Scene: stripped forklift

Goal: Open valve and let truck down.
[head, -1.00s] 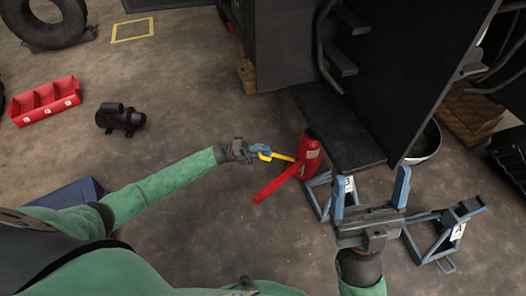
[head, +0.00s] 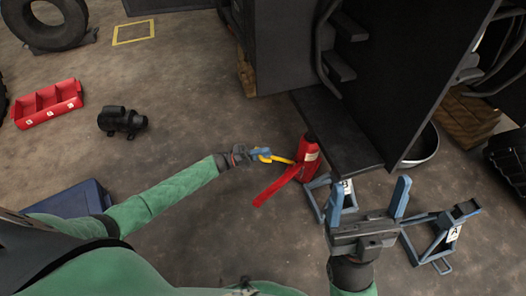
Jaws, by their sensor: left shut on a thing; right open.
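A red bottle jack (head: 309,160) stands upright on the floor beside the dark truck (head: 400,60), at its lower edge. A long red lever (head: 275,186) slants down to the left from the jack. My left gripper (head: 262,155) is shut on a yellow handle (head: 281,160), which reaches to the jack's lower body. The valve itself is too small to make out. My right gripper (head: 369,199) is open and empty, its two blue fingers pointing up, in front of the truck and to the right of the jack.
Blue-grey stands (head: 437,236) with white labels are on the floor near my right gripper; another (head: 325,196) is beside the jack. A black pump or motor (head: 122,121), a red bin (head: 47,103) and a tire (head: 48,22) lie left. The floor between is clear.

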